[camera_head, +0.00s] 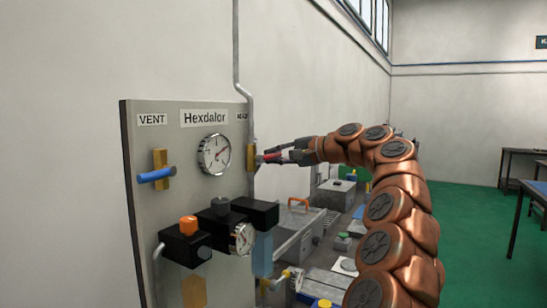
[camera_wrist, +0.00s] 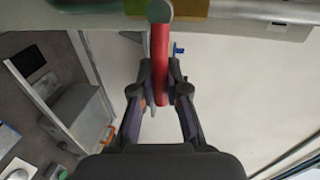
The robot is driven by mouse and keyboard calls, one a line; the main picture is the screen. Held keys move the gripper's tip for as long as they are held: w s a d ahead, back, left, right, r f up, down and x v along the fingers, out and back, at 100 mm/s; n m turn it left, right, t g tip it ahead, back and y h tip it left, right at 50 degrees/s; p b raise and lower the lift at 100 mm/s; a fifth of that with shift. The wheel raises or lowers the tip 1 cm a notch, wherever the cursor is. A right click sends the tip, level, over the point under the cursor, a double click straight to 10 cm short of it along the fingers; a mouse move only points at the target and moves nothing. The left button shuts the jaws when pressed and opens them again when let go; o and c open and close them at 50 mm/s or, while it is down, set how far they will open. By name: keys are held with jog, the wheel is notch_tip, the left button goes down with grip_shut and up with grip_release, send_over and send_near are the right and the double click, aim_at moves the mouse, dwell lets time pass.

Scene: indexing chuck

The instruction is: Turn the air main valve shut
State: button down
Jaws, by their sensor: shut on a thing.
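The air main valve has a red lever handle (camera_wrist: 159,55) on a brass body (camera_wrist: 191,8), with a round grey pivot at the handle's top end. In the head view its brass body (camera_head: 250,157) sits at the right edge of the grey panel, below a small label partly covered by a pipe. My gripper (camera_wrist: 160,90) is shut on the red handle, one finger on each side near its free end. In the head view my gripper (camera_head: 270,158) reaches the valve from the right, and its fingers hide most of the handle.
The panel (camera_head: 140,210) also carries a vent valve with a blue handle (camera_head: 157,175), a round gauge (camera_head: 214,154), and black regulator blocks with an orange knob (camera_head: 188,225). A grey pipe (camera_head: 237,60) runs up the wall. Boxes and machine parts crowd the area below my arm.

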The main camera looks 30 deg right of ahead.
jog(key=c, duration=1.2)
grip_release()
jog(key=shift+o, duration=0.2)
jog(key=shift+s, duration=0.1)
jog(key=v, duration=1.2)
jog(key=shift+a, duration=0.1)
